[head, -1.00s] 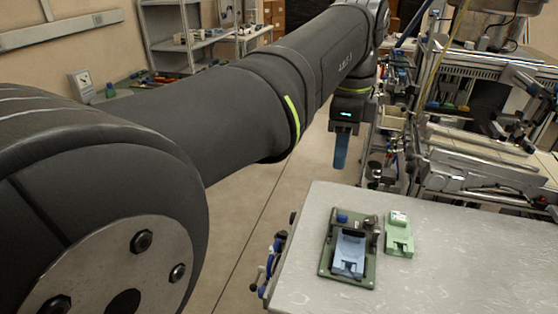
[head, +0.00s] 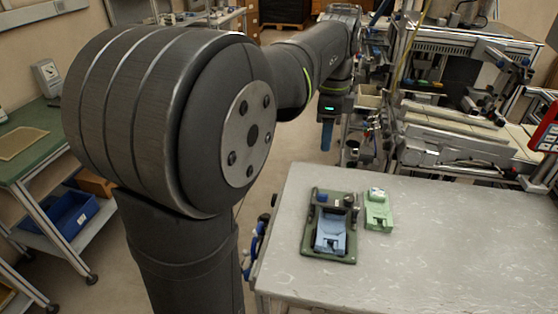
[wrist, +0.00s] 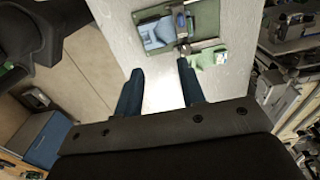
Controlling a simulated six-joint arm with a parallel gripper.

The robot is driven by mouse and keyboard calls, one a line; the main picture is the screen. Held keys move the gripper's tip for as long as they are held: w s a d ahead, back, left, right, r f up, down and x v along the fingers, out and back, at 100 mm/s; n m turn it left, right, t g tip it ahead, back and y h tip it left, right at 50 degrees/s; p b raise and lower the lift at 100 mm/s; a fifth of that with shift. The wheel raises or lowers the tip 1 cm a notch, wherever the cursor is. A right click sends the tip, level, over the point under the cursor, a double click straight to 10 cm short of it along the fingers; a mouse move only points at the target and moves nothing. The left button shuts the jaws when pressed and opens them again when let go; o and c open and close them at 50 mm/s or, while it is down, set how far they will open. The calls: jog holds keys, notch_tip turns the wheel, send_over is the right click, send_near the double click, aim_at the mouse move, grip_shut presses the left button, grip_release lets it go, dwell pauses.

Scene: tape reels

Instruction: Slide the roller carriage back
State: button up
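A dark green fixture plate (head: 348,258) lies on the table and carries a light blue block (head: 330,234). A dark metal part with a blue knob (head: 322,197) spans its far end; I cannot tell for sure whether this is the roller carriage. In the wrist view the plate (wrist: 207,18), the blue block (wrist: 155,33) and the dark metal bar (wrist: 202,45) show at the top. My gripper (head: 327,136) hangs beyond the table's far left edge, apart from the fixture. In the wrist view its two blue fingers (wrist: 159,82) are apart with nothing between them.
A pale green block (head: 378,212) stands right beside the fixture. The table (head: 450,245) is clear to the right. Machinery (head: 455,130) stands behind the table. A green bench (head: 35,145) with a blue bin (head: 62,215) below is at left.

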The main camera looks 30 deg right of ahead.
send_over(323, 193)
notch_tip(323, 193, down, 6)
notch_tip(323, 193, down, 17)
dwell(0.4)
grip_shut()
